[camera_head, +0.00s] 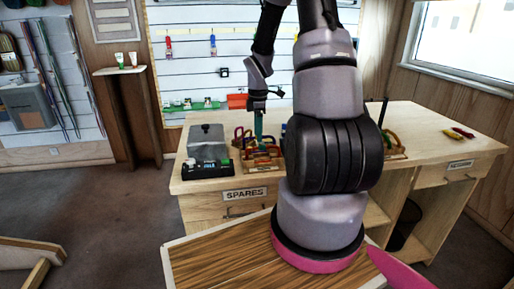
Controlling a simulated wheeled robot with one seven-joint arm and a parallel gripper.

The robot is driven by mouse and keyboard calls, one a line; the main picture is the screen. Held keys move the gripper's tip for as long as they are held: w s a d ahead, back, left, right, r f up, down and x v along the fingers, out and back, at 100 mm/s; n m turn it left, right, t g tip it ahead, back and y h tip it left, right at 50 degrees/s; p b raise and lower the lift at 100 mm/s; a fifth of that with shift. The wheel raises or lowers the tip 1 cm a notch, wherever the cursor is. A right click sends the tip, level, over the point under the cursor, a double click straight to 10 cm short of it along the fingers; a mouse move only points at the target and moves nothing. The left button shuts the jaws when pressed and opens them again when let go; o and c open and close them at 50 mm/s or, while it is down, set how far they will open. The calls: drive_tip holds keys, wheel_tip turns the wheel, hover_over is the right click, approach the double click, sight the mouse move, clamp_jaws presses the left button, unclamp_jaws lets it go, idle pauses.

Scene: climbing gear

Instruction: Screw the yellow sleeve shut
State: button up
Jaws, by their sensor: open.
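My gripper (258,112) hangs pointing down over the back left part of the workbench (225,180), above a wooden rack (262,165) with several coloured carabiners. It is small in the head view, and its jaws look empty. A teal upright thing (259,128) shows just below it; I cannot tell whether they touch. Red and yellowish carabiners (240,138) stand beside it. I cannot make out which one carries the yellow sleeve, or whether any sleeve is open or shut.
A grey metal box (207,145) and a black tray (205,167) stand at the bench's left. A second rack (394,153) with carabiners stands right of my arm, which hides the bench's middle. Red and yellow pieces (458,133) lie at the right, with bare wood around them.

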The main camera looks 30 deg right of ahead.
drive_tip(key=shift+w+d, duration=0.2)
drive_tip(key=shift+w, duration=0.35)
drive_tip(key=shift+f, duration=1.4)
drive_tip(key=shift+s+a, duration=0.25)
drive_tip(key=shift+s, duration=0.5)
drive_tip(key=shift+r, duration=0.2)
